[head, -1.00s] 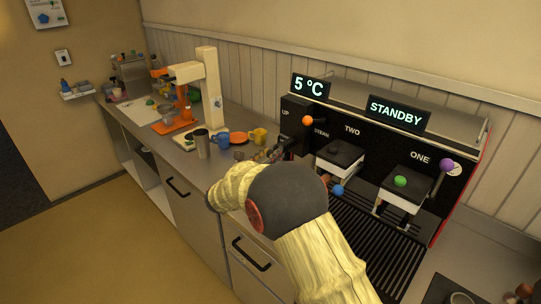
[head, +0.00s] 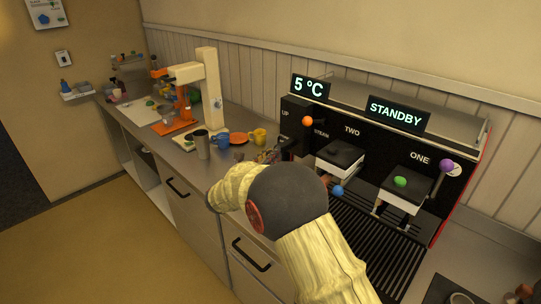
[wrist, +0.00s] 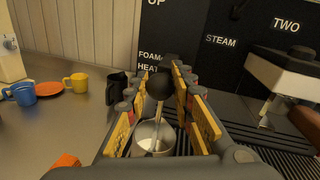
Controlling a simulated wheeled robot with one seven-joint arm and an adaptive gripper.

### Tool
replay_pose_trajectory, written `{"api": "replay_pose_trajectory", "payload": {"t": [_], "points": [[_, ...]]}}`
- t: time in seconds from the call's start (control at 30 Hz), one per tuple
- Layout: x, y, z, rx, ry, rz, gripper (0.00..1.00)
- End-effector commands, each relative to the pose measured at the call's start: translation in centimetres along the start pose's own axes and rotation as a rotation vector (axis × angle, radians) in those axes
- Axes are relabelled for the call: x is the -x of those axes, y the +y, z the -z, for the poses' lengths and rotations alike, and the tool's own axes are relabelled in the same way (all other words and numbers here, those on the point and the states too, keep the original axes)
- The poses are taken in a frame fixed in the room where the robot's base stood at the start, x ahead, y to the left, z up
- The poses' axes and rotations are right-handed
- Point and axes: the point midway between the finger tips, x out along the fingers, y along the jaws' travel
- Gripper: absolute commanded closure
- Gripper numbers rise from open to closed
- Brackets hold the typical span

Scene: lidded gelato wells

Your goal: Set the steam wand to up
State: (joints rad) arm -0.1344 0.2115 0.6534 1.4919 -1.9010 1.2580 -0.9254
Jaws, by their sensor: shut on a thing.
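The espresso machine (head: 380,125) has a black left panel marked UP, with FOAM and HEAT lower down in the wrist view (wrist: 150,62). My gripper (wrist: 158,78) is shut on the steam wand, beside this panel. The wand's round black knob (wrist: 159,86) sits between the yellow finger pads, and a thin pale rod runs down from it. A round silver metal shape (wrist: 153,135) shows below, around the rod's lower end. In the head view my arm hides most of the wand and the fingers.
Blue (head: 220,139) and yellow (head: 258,136) cups and an orange saucer (head: 238,139) stand on the counter left of the machine. A dark jug (wrist: 117,88) is close to the fingers. Group handles and the drip grate (head: 370,240) lie to the right.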

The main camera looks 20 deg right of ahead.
Motion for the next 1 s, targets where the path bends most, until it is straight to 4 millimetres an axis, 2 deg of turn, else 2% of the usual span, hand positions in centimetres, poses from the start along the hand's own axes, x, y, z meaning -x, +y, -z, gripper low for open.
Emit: {"api": "replay_pose_trajectory", "payload": {"t": [0.47,0.57,0.9,1.0], "points": [[0.0,-0.1,-0.5,-0.001,0.000,-0.001,1.00],[0.0,-0.3,-1.7,-0.003,-0.001,-0.001,1.00],[0.0,-1.6,-8.7,-0.005,-0.004,0.000,1.00],[0.0,-1.9,-10.2,-0.004,-0.004,0.000,1.00]]}}
